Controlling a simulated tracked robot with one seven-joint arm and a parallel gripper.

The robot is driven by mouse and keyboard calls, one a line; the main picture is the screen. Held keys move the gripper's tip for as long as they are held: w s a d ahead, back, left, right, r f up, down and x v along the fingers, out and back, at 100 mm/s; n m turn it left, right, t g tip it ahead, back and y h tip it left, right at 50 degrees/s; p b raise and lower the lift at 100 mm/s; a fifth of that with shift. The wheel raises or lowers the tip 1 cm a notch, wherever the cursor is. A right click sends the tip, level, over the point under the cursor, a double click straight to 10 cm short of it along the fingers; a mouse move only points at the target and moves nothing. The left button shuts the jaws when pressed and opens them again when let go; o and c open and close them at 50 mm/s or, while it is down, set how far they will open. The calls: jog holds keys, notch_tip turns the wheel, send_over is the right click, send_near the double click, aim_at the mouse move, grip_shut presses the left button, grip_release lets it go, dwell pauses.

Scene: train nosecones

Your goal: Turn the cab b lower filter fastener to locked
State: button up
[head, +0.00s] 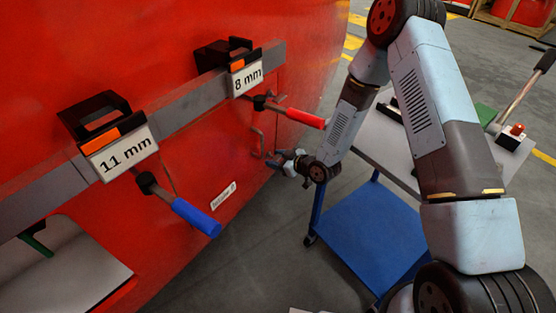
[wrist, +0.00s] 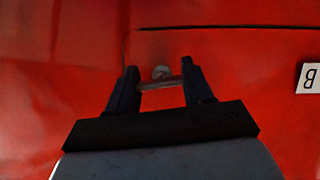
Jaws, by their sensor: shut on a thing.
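The fastener (wrist: 160,72) is a small grey round head with a thin pale bar on a red panel (wrist: 230,55) in the wrist view. My gripper (wrist: 159,82) has its two dark fingers at either end of this bar, shut on the fastener. The bar lies nearly level in that view. In the head view my gripper (head: 280,158) is at the red wall, beside a thin bent metal handle (head: 258,145). The fastener itself is too small and hidden to make out there. A white label with an upside-down B (wrist: 309,78) is at the right of the wrist view.
Tools with a red grip (head: 304,118) and a blue grip (head: 197,217) hang from holders marked 8 mm (head: 247,77) and 11 mm (head: 121,154). A trolley with a blue lower shelf (head: 365,235) stands right of the wall. Grey floor lies between.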

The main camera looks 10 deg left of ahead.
jog(key=shift+m+g, duration=0.4)
jog(key=shift+s+a, duration=0.1)
dwell(0.3)
jog(key=o, duration=1)
jog(key=shift+o, duration=0.2)
jog(key=v, duration=0.7)
jog(key=shift+d, duration=0.3)
jog(key=shift+f, duration=0.1)
